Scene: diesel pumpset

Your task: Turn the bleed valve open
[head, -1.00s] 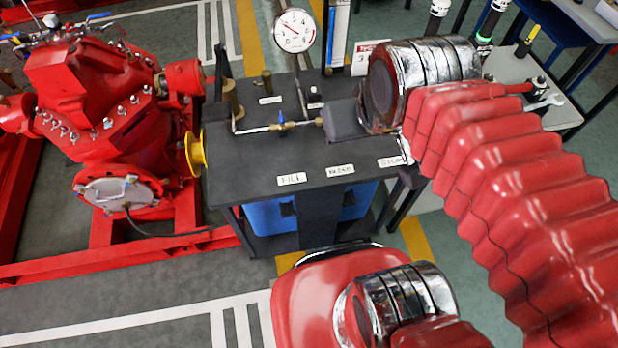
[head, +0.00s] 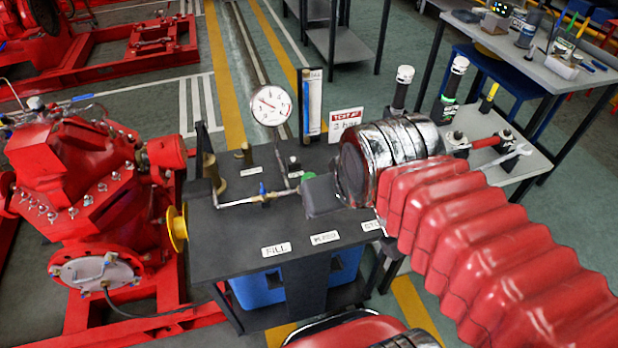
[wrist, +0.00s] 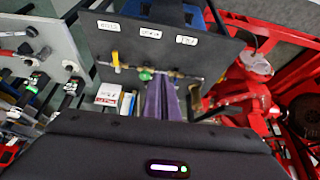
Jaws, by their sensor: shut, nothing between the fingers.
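The black bench (head: 215,262) carries a thin pipe with a blue-handled valve (head: 263,190) on its left part and a green knob (head: 308,176) further right. In the wrist view, the green knob (wrist: 146,74) lines up with the middle label (wrist: 150,33), which seems to read BLEED, and a yellow handle (wrist: 116,60) stands to its left. My gripper (head: 306,190) is shut and empty, beside and partly in front of the green knob. In the wrist view, the fingers (wrist: 162,85) end close to the knob; I cannot tell whether they touch it.
A round gauge (head: 271,105) stands on the bench's far side, left of a blue-edged tube panel (head: 311,102) and a white-and-red sign (head: 345,122). A red pump (head: 75,190) stands at left. A side table (head: 530,155) holds tools at right.

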